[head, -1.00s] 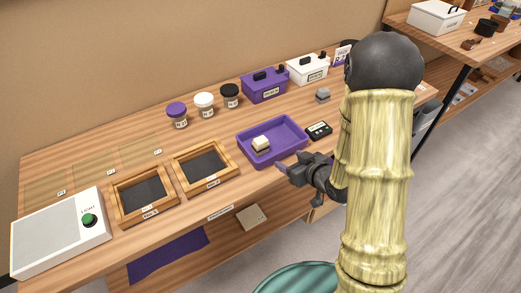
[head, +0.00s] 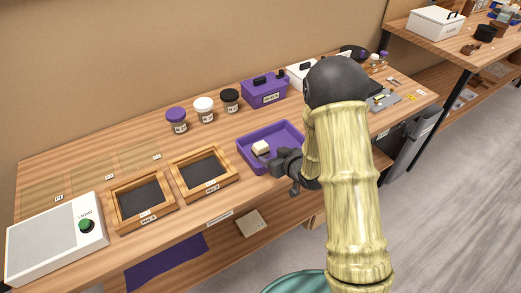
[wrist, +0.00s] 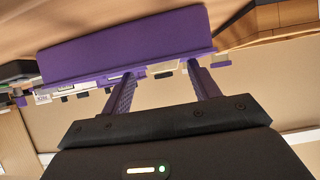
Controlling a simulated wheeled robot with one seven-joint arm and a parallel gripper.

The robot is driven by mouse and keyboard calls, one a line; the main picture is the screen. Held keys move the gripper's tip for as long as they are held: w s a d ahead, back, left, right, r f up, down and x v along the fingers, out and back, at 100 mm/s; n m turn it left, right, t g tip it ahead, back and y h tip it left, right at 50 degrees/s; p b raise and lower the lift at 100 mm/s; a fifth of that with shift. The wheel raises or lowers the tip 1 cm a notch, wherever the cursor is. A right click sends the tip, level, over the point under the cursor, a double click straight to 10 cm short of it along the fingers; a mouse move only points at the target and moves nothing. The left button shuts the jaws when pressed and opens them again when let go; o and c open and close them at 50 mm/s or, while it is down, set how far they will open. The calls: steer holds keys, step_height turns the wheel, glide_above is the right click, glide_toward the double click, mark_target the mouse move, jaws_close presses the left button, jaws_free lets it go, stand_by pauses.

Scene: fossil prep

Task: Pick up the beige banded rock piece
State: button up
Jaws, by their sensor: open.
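The beige banded rock piece (head: 261,147) is a small pale block lying inside the purple tray (head: 246,163) on the bench. My gripper (head: 277,170) is open and empty at the tray's front right side, close to the rock in the head view; the exact gap cannot be told. In the wrist view the two spread fingers of my gripper (wrist: 160,70) point toward the purple tray (wrist: 130,45), whose outer side fills the upper part. The rock does not show in the wrist view.
Wooden framed screens (head: 205,172) stand left of the tray, with a white light box (head: 55,240) beyond. Lidded jars (head: 204,110) and a purple box (head: 265,91) stand behind. My arm hides the bench right of the tray.

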mark_target(264, 150)
steer(key=shift+w+a+f, duration=0.35)
steer(key=shift+w, duration=0.15)
steer(key=shift+r+p+x, duration=0.15)
steer(key=shift+p+x, duration=0.15)
steer(key=shift+x, duration=1)
steer(key=shift+r+p+x, duration=0.15)
steer(key=shift+p+x, duration=0.1)
steer(key=shift+x, duration=1.05)
steer(key=shift+a, duration=0.2)
steer(key=c, duration=0.9)
steer(key=shift+c, duration=0.2)
step_height(264, 150, up, 10)
steer(key=shift+r, duration=0.1)
